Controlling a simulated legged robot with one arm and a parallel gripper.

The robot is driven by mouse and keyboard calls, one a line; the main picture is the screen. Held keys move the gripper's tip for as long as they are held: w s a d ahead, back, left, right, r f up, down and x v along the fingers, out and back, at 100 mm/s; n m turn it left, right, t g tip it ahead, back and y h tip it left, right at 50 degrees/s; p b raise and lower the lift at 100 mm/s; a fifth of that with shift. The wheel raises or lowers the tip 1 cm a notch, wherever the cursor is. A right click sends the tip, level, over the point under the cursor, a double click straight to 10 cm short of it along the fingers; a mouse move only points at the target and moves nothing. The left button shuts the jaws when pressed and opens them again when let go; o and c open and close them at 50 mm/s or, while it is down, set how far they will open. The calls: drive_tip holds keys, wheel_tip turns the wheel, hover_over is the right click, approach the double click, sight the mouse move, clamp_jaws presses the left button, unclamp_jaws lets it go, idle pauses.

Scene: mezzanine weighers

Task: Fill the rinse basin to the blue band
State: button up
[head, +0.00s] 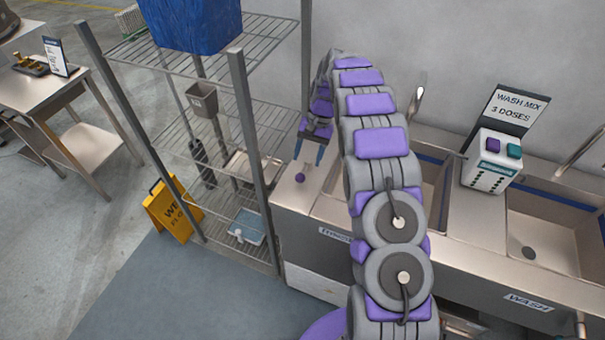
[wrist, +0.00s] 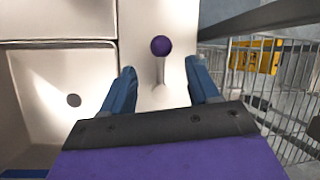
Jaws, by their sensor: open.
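A purple ball-topped lever (head: 300,177) stands on the steel counter left of the basins. In the wrist view the purple knob (wrist: 161,46) on its pale stem lies just beyond and between my fingertips. My gripper (head: 309,153) is open and empty above the counter, its blue fingers apart; they also show in the wrist view (wrist: 161,68). The basin (wrist: 60,95) beside the lever shows a dark drain and no clear water. In the head view my arm covers most of that basin and part of its label (head: 333,234). A blue strip (wrist: 22,174) shows at its edge.
The wash basin (head: 540,225) is at the right, with a drain and blue band. A dispenser (head: 492,160) stands between basins before a "WASH MIX 3 DOSES" sign (head: 517,108). A wire rack (head: 250,130) stands close left of the counter. A yellow floor sign (head: 172,210) stands beyond it.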

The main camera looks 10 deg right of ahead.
sight(302, 173)
drive_tip(key=b+x, duration=0.1)
drive_tip(key=x, duration=0.6)
drive_tip(key=shift+a+r, duration=0.15)
drive_tip(key=shift+a, duration=0.05)
drive_tip(key=shift+d, duration=0.1)
drive_tip(key=shift+c, duration=0.3)
clamp_jaws()
